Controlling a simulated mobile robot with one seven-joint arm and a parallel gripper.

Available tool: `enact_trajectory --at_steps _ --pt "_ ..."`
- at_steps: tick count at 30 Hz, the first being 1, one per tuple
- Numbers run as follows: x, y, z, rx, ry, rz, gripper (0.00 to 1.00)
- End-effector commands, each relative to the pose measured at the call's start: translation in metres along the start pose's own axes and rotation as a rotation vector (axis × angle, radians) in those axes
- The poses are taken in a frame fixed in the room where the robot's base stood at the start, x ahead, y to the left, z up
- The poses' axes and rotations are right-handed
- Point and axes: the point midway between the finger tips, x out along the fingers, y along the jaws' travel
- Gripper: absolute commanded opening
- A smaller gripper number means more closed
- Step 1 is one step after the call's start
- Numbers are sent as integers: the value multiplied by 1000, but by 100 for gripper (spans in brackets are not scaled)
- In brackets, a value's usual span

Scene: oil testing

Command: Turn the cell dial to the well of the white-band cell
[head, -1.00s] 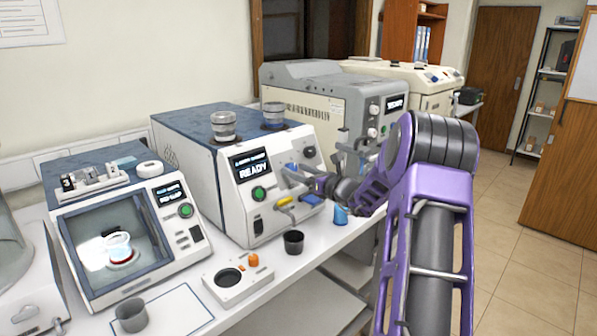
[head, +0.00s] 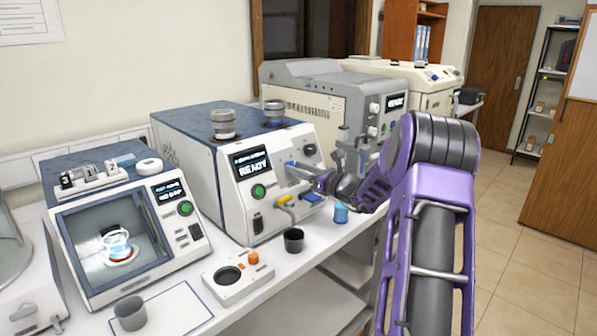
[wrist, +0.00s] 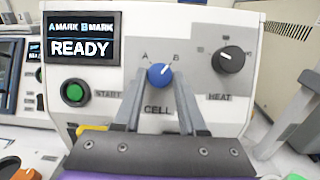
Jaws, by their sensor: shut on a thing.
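The blue cell dial (wrist: 159,75) is on the white front panel above the word CELL, with marks A and B above it. Its white pointer line leans up and right, toward B. My gripper (wrist: 159,84) is shut on the dial, one finger at each side; it also shows at the panel in the head view (head: 292,167). Two metal cells stand in wells on top of the tester (head: 190,165): a left cell (head: 223,123) and a right cell (head: 273,112). Their band colours are too small to tell. The display (wrist: 81,38) reads A MARK, B MARK, READY.
The black HEAT knob (wrist: 229,60) is right of the dial, and the green START button (wrist: 74,93) is left. A dark cup (head: 294,240) and a white block with an orange knob (head: 238,280) stand in front. Another windowed device (head: 125,240) is at left.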

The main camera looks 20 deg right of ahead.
Motion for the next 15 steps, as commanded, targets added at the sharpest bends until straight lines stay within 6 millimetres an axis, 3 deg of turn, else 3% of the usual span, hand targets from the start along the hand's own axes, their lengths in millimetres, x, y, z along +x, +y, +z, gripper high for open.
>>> enact_trajectory --at_steps 15 --pt "0 -5 -1 -403 19 186 0"
